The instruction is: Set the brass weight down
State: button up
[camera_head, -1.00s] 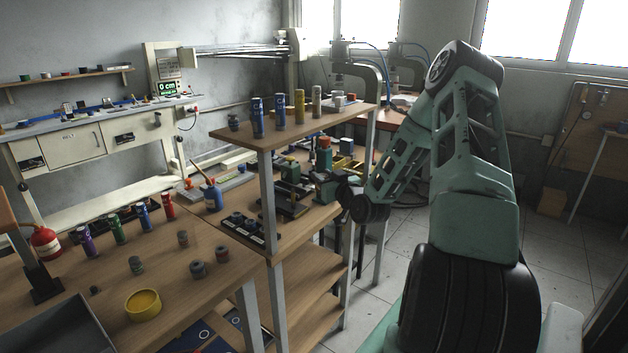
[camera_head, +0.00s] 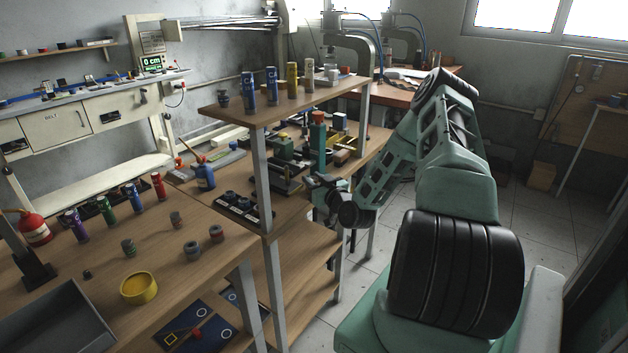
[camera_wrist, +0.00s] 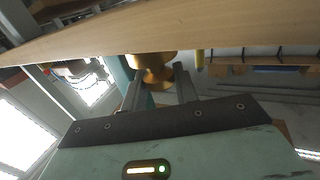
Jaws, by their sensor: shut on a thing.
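The brass weight (camera_wrist: 150,62) shows in the wrist view as a rounded, gold-coloured body between the two fingers. My gripper (camera_wrist: 158,76) is shut on it. A wooden board edge crosses the wrist view just beyond the weight and hides part of it; I cannot tell whether the two touch. In the head view my gripper (camera_head: 322,188) is beside the right end of the middle wooden bench (camera_head: 290,210), below the raised shelf. The weight cannot be made out there.
The raised shelf (camera_head: 240,110) carries blue and yellow cylinders, with a post (camera_head: 262,165) left of my gripper. Green fixtures (camera_head: 284,150) and a tray of dark parts (camera_head: 235,207) crowd the middle bench. A yellow ring dish (camera_head: 139,288) stands on the near bench.

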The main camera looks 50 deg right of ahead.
jog(key=shift+f, duration=0.2)
jog(key=o, duration=1.1)
jog(key=shift+r, duration=0.1)
